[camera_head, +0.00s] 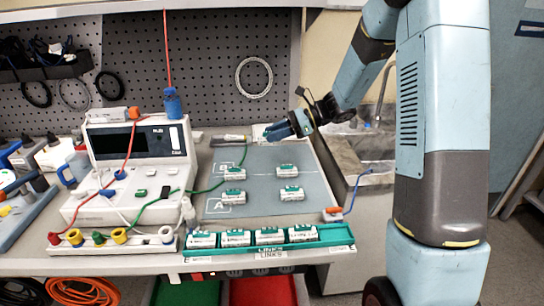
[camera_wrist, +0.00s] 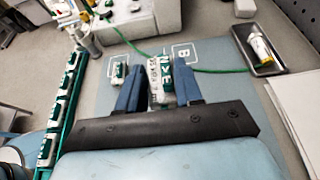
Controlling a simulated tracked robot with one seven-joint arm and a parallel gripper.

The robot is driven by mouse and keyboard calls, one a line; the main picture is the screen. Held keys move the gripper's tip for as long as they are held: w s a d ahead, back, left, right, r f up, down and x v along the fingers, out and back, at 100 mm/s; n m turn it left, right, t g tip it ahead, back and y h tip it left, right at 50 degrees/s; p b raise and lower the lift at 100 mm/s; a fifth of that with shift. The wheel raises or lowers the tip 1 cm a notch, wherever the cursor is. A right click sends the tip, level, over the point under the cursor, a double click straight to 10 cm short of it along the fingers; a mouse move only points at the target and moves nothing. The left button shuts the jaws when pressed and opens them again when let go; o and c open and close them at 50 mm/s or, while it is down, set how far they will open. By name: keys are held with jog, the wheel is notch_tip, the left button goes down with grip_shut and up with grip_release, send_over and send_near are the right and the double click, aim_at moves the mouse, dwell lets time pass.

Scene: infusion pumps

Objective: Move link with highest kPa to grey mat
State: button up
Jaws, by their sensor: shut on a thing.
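My gripper (camera_head: 272,132) is raised above the far part of the grey mat (camera_head: 258,208). In the wrist view my gripper (camera_wrist: 158,92) is shut on a white and green link (camera_wrist: 160,78) with dark print too small to read. Other links rest on the mat: one by the B mark (camera_head: 234,173), one by the A mark (camera_head: 234,197), and two to the right, a far link (camera_head: 288,171) and a near link (camera_head: 291,193). The A link also shows in the wrist view (camera_wrist: 118,76). Their kPa values are unreadable.
A green rack (camera_head: 325,237) labelled LINKS holds several links at the bench's front edge. A white pump (camera_head: 130,170) with a dark screen stands left, with red and green leads. A small tray (camera_wrist: 262,55) holding a bottle-like item lies beyond the mat.

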jog(key=w+a+f, duration=0.1)
jog(key=w+f, duration=0.2)
jog(key=w, duration=0.4)
send_over(268, 156)
jog(key=f, duration=0.2)
jog(key=s+f, duration=0.1)
jog(key=f, duration=0.1)
jog(key=shift+f, duration=0.25)
jog(key=shift+w+a+f, duration=0.1)
jog(key=shift+w+f, duration=0.35)
jog(key=shift+f, duration=0.05)
jog(key=shift+w+f, duration=0.1)
jog(key=shift+f, duration=1.5)
jog(key=shift+f, duration=0.1)
jog(key=o, duration=1)
jog(key=shift+o, duration=0.2)
